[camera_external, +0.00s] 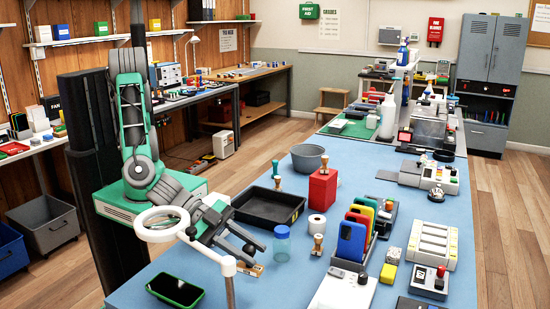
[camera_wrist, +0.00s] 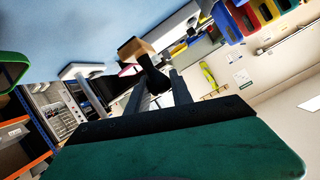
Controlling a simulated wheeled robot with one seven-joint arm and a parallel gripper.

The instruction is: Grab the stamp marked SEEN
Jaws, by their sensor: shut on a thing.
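My gripper (camera_external: 250,256) is low over the left front part of the blue table, its fingers pointing down to the right. In the wrist view my gripper (camera_wrist: 158,90) is shut on the dark handle of a stamp (camera_wrist: 136,48) with a pale wooden block at its end. Part of the stamp's wood (camera_external: 256,270) shows by the fingertips in the external view. No SEEN marking can be read on it. Whether the block touches the table is hard to tell. Another stamp with a wooden handle (camera_external: 318,244) stands to the right, its marking unreadable.
A ring lamp (camera_external: 162,234) on a post stands close before my arm. A blue-lidded jar (camera_external: 282,246), a black tray (camera_external: 250,208) and a rack of coloured phones (camera_external: 352,242) are near. Further stamps (camera_external: 277,181) stand farther back.

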